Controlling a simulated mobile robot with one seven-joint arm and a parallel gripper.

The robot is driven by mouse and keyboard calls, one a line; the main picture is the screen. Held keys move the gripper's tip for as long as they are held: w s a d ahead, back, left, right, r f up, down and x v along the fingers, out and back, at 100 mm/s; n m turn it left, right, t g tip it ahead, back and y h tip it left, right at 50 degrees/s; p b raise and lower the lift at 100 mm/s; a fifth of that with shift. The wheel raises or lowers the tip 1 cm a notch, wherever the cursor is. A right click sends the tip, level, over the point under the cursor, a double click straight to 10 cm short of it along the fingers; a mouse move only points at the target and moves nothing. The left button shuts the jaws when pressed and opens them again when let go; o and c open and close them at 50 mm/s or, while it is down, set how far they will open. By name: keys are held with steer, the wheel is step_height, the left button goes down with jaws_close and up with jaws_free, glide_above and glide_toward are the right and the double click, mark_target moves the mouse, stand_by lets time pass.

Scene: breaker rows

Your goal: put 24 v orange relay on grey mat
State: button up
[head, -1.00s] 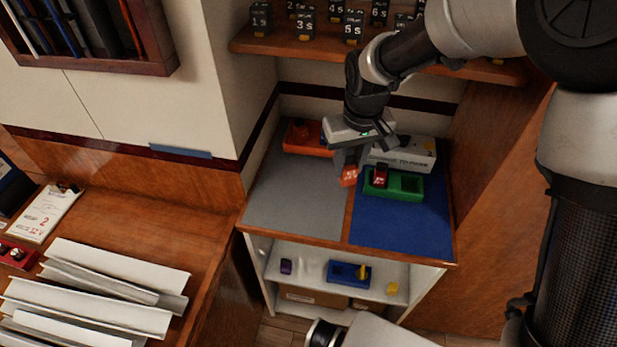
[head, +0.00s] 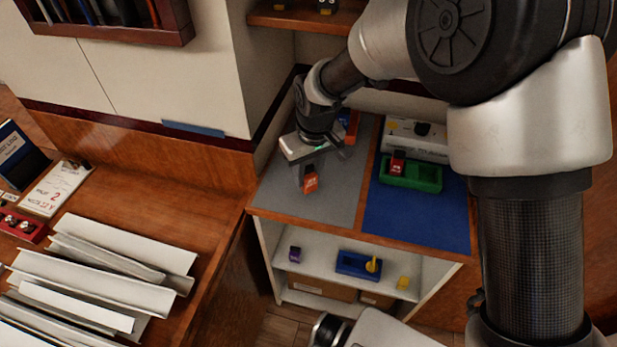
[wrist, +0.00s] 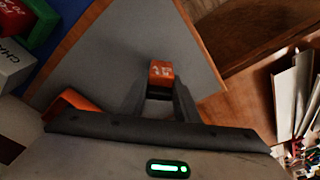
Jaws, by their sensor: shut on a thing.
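The orange relay (head: 310,183) is a small block with pale markings that I cannot read clearly. My gripper (head: 308,176) is shut on it and holds it over the grey mat (head: 340,206). In the wrist view the relay (wrist: 161,73) sits between the two fingertips (wrist: 160,85), with the grey mat (wrist: 115,50) around it. I cannot tell whether its underside touches the mat.
A blue mat (head: 420,220) lies to the right with a green tray (head: 425,178) holding a red block (head: 397,162). A white box (head: 418,138) stands behind. An orange bin (head: 350,127) is at the mat's back, partly behind my gripper. The mat's front is clear.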

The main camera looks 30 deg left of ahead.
steer(key=shift+f, duration=1.05)
steer(key=shift+f, duration=0.25)
steer(key=o, duration=1.1)
steer(key=shift+r, duration=0.1)
